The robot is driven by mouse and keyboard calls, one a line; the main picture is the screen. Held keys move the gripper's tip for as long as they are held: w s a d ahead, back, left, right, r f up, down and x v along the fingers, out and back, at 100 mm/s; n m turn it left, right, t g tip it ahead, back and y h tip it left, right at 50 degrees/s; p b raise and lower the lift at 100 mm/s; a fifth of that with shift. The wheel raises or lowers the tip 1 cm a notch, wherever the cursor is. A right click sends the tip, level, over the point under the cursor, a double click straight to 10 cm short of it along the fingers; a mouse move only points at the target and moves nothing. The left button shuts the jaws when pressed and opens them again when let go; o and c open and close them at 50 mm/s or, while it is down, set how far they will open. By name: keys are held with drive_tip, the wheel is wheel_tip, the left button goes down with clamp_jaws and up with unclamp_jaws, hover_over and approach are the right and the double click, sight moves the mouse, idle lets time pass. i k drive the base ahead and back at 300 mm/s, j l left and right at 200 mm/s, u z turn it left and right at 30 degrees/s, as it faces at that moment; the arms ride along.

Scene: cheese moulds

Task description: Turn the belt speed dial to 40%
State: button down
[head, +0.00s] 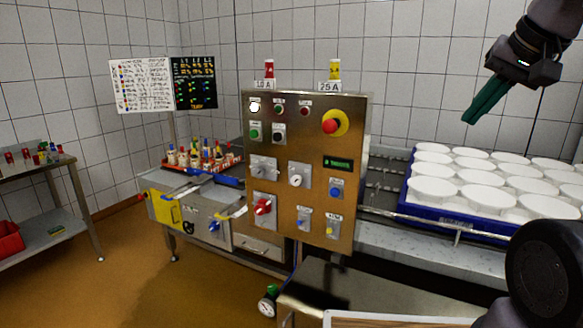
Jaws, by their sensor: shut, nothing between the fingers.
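A brown-orange control panel (318,220) stands upright in the middle of the head view. A round pale dial (297,180) on a light plate sits near its centre, and a grey knob (263,169) on a similar plate sits to its left. The labels are too small to read, so I cannot tell which is the belt speed dial or its setting. A small green display (338,163) is at the right. My gripper (471,120), with green fingers, is shut and empty at upper right, well apart from the panel.
The panel also carries a red emergency button (331,126) on yellow, a red rotary switch (263,207) and several push buttons. A blue tray (405,201) of white moulds is at right. A side table (50,168) is at left. The floor at front left is clear.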

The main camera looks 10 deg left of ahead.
sight(259, 172)
drive_tip(key=i+j+u, duration=0.15)
drive_tip(key=u, duration=0.25)
drive_tip(key=i+j+u, duration=0.1)
drive_tip(key=u, duration=0.3)
drive_tip(key=i+j+u, duration=0.1)
drive_tip(key=u, duration=0.3)
drive_tip(key=i, duration=0.1)
